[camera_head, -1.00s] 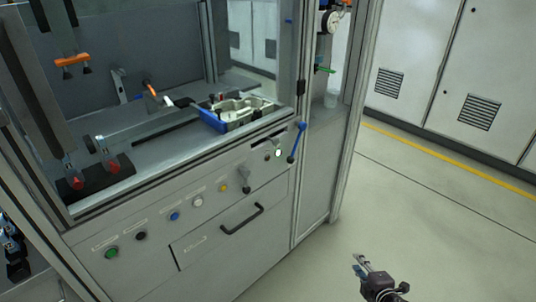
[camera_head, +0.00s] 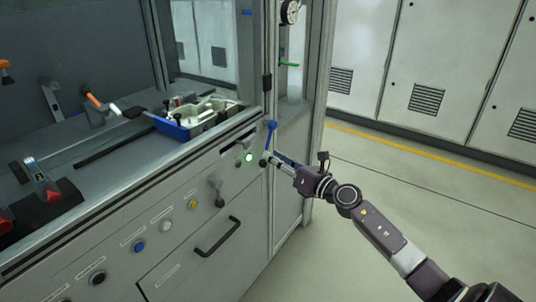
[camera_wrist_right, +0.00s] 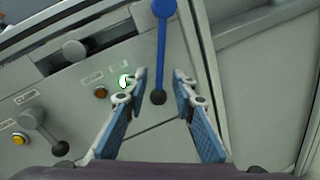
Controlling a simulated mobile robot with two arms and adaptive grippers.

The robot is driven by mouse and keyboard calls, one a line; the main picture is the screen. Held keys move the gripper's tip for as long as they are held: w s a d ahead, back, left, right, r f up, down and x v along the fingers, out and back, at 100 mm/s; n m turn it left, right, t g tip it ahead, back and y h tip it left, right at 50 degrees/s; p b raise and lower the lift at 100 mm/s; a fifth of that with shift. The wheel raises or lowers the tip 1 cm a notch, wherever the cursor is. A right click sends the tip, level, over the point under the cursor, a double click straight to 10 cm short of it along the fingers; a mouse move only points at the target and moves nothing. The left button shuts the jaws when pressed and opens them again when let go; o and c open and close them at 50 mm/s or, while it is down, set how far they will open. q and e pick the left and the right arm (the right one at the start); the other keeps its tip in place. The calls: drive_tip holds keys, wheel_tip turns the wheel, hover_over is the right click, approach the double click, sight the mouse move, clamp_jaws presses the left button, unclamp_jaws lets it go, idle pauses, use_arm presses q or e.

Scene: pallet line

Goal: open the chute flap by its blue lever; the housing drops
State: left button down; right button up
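The blue lever (camera_head: 270,136) stands almost upright at the right end of the machine's front panel. My right gripper (camera_head: 274,159) is at the lever's lower part. In the wrist view its blue-padded fingers (camera_wrist_right: 161,80) are open, one on each side of the lever, with gaps showing. A dark slot (camera_wrist_right: 95,54) lies left of the lever; I cannot make out the flap. A light metal part, possibly the housing (camera_head: 207,114), sits in a blue-edged tray (camera_head: 172,130).
A green-lit button (camera_head: 249,157), a dark-knobbed lever (camera_head: 217,190) and several buttons line the panel. A black drawer handle (camera_head: 217,237) sticks out below. The floor right of the machine is clear, up to grey cabinets (camera_head: 430,50).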

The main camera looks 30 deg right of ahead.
drive_tip(key=shift+w+a, duration=0.15)
drive_tip(key=shift+w, duration=0.55)
drive_tip(key=shift+w+a, duration=0.1)
drive_tip(key=shift+w, duration=0.6)
drive_tip(key=shift+c, duration=0.6)
clamp_jaws()
